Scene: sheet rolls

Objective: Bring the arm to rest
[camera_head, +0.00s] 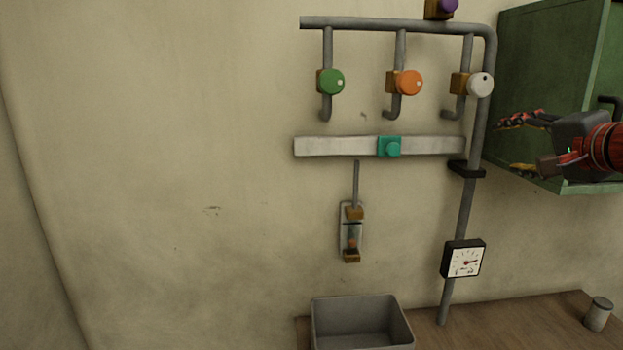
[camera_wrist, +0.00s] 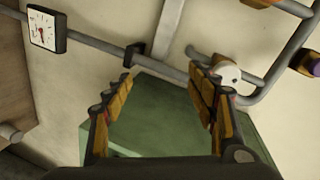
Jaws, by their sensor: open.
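My gripper (camera_head: 515,145) is at the right of the head view, in front of the green cabinet (camera_head: 545,60). Its two fingers are spread wide apart with nothing between them. In the wrist view my gripper (camera_wrist: 170,85) also shows open, with the green cabinet (camera_wrist: 150,120) behind the gap. The right finger overlaps the white knob (camera_wrist: 229,73) in that view; whether they touch cannot be told from it. In the head view the white knob (camera_head: 480,84) is clear of the gripper.
Pipes on the wall carry a green knob (camera_head: 331,81), an orange knob (camera_head: 411,83) and a purple knob (camera_head: 449,6). A gauge (camera_head: 463,259) hangs below. A grey bin (camera_head: 362,307) and a small can (camera_head: 598,314) stand on the wooden table (camera_head: 520,317). The wall at left is bare.

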